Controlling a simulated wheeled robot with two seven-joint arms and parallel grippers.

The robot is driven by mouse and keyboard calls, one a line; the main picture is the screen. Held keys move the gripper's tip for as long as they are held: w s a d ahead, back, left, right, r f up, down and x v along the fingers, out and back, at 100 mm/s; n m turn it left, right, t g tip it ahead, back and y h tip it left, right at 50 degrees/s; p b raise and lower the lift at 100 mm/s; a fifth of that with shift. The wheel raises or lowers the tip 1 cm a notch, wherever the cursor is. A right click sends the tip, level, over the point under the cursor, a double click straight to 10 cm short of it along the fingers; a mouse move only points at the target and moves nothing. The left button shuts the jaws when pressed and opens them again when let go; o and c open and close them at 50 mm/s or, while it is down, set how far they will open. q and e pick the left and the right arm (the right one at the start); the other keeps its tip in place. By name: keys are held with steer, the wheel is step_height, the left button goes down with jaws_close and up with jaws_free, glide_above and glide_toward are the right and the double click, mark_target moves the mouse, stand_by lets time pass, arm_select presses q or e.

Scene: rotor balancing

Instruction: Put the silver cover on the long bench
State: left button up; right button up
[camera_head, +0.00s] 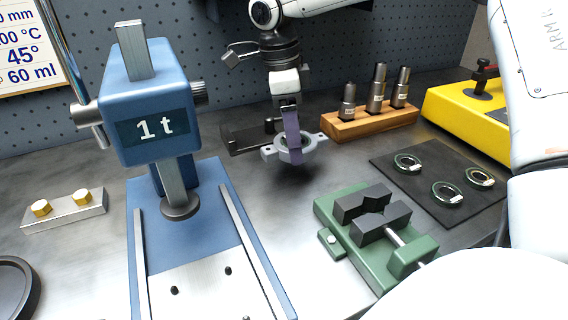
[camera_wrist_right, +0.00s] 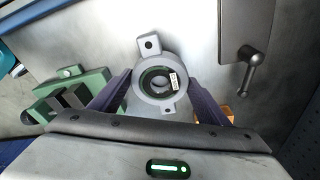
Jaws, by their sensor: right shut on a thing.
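The silver cover (camera_head: 283,155) is a round ring with two drilled ears. It hangs in my right gripper (camera_head: 292,148) above the grey metal bench (camera_head: 300,215), with a soft shadow below it. In the right wrist view, the silver cover (camera_wrist_right: 146,103) sits between the two dark purple fingers of my right gripper (camera_wrist_right: 160,84). A dark ring with a small white label shows in its opening. The gripper is shut on the cover. My left gripper is not in view.
A blue press (camera_head: 152,130) stands left of the cover, and a green vise (camera_head: 370,235) in front right. A dark block (camera_head: 245,140) with a lever is close behind. A wooden stand (camera_head: 370,122) and a black mat (camera_head: 425,172) with rings are right. Bare bench lies below the cover.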

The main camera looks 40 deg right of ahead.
mark_target(292, 172)
steer(key=shift+f, duration=2.65)
steer(key=shift+f+b, duration=0.15)
steer(key=shift+b, duration=0.15)
steer(key=o, duration=1.4)
steer(key=r, duration=0.4)
steer(key=a+r+p, duration=0.1)
steer(key=r, duration=0.3)
steer(key=w+r, duration=0.1)
steer(key=r, duration=0.3)
steer(key=shift+w+a+r+p, duration=0.1)
steer(key=shift+a+p, duration=0.15)
steer(key=shift+p, duration=0.05)
